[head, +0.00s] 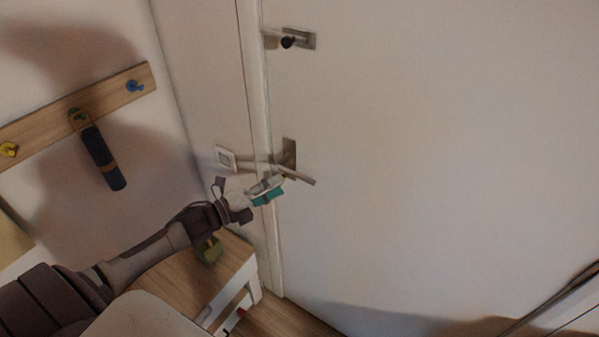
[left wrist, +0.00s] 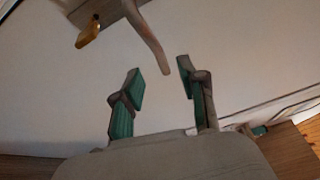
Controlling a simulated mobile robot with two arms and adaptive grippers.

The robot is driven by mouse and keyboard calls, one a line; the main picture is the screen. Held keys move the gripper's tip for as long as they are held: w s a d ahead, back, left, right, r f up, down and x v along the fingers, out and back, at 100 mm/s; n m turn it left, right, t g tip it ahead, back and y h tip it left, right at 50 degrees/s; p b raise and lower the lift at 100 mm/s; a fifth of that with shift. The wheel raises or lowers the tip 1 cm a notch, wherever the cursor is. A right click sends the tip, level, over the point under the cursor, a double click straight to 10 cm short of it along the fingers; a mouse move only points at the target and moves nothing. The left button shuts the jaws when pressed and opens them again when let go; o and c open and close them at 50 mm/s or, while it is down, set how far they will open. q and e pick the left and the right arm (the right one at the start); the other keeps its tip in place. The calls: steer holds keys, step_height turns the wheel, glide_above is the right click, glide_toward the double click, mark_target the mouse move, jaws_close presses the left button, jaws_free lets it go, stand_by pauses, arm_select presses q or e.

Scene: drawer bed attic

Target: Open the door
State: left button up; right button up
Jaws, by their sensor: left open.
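The white door (head: 430,150) is shut in its frame, as far as I can see. Its metal lever handle (head: 297,174) sits near the door's left edge and slopes down to the right. My left gripper (head: 267,190) is open just below and left of the lever. In the left wrist view the handle (left wrist: 148,38) comes down from the top, and its free end points at the gap between the green-padded fingers of my left gripper (left wrist: 161,80). I cannot tell whether they touch. My right gripper is not in view.
A lock fitting (head: 298,40) with a dark knob is higher on the door. A wall switch (head: 226,158) is left of the frame. A wooden-topped white stand (head: 225,270) is below my left arm. A hook rail (head: 100,98) with a hanging dark item (head: 103,160) is at left.

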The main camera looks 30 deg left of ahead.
mark_target(300, 174)
arm_select(q)
steer(key=shift+p+x, duration=0.85)
steer(key=shift+x, duration=3.05)
steer(key=shift+c, duration=0.4)
jaws_close()
